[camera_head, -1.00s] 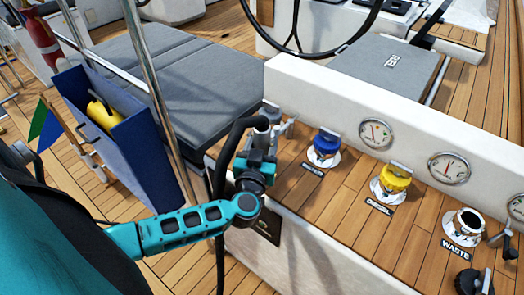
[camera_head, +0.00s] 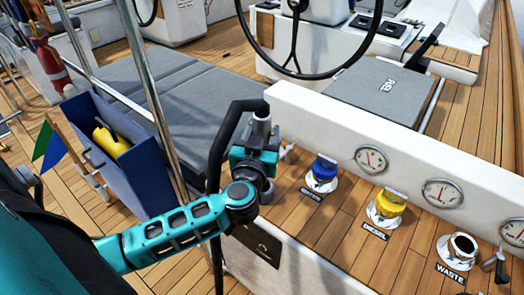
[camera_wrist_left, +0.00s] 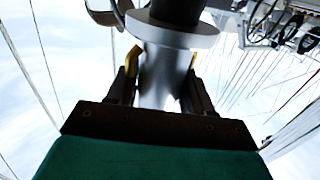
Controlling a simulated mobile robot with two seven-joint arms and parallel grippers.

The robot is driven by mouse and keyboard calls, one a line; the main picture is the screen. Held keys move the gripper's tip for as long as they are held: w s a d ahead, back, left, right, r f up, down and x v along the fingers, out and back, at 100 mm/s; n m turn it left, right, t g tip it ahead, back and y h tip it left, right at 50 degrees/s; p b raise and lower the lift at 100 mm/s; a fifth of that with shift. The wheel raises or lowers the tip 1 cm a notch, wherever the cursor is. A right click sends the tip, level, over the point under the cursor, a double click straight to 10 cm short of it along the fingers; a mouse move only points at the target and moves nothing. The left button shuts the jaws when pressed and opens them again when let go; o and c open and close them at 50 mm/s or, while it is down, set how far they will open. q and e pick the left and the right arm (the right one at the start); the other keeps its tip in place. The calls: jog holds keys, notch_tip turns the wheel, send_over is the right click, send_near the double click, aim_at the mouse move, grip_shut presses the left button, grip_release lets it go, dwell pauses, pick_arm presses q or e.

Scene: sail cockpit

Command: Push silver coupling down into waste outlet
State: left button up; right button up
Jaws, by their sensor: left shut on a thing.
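My left gripper (camera_head: 262,136) is shut on the silver coupling (camera_head: 262,122), which points up with a black hose (camera_head: 222,150) looping from its top. In the left wrist view, the coupling (camera_wrist_left: 160,75) stands between the two yellow-tipped fingers (camera_wrist_left: 162,72), with a wide pale collar and dark part above it. The waste outlet (camera_head: 464,244) is at the lower right, behind a WASTE label (camera_head: 451,272); it has a bright rim and a dark open mouth. The coupling is well to the left of the outlet and apart from it. My right gripper is not in view.
A blue cap (camera_head: 323,168) and a yellow cap (camera_head: 389,203) stand on the wooden ledge between coupling and outlet. A white wall with round gauges (camera_head: 442,193) runs behind them. A black-handled item (camera_head: 501,267) hangs right of the outlet.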

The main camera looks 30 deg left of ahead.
aim_at(262, 105)
pick_arm(q)
notch_tip(262, 105, up, 10)
jog(key=shift+r, duration=0.2)
dwell(0.3)
dwell(1.4)
